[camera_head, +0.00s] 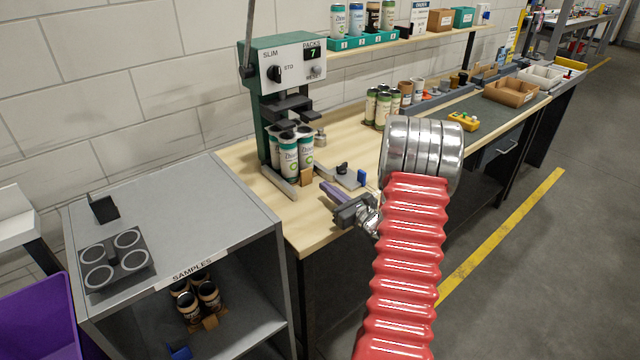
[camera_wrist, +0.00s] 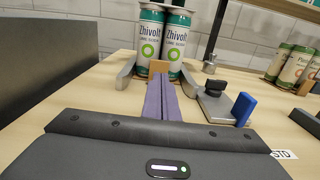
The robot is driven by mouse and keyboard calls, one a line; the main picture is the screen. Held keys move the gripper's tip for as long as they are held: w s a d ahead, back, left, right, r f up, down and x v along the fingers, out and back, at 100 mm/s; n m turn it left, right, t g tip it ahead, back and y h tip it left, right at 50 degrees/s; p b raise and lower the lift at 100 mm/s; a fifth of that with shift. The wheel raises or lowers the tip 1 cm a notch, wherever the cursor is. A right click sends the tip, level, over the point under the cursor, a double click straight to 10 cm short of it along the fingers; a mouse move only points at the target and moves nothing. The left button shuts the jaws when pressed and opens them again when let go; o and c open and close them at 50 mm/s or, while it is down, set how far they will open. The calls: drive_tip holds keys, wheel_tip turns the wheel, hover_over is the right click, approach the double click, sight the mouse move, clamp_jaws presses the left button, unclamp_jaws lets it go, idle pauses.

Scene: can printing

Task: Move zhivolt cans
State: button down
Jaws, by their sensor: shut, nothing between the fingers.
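Several Zhivolt cans (camera_head: 289,160), white and green with dark tops, stand close together in the green press (camera_head: 272,125). Two of them show at the front in the wrist view (camera_wrist: 148,40), upright with readable labels. A small tan block (camera_head: 306,177) sits low at their front; it also shows in the wrist view (camera_wrist: 160,67). My gripper (camera_head: 326,187) is low over the bench in front of the press. Its purple fingers are shut together and empty, and point towards the tan block in the wrist view (camera_wrist: 160,82). I cannot tell whether they touch it.
A grey plate with a black knob and blue block (camera_head: 350,178) lies right of my gripper. More cans (camera_head: 383,108) stand farther right. A grey samples cabinet (camera_head: 245,202) at left bears a four-ring holder (camera_head: 117,268) and has dark cans (camera_head: 188,305) on its lower shelf.

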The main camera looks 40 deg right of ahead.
drive_tip(key=s, duration=0.6)
drive_tip(key=shift+s+a, duration=0.2)
drive_tip(key=shift+a, duration=0.05)
idle(0.3)
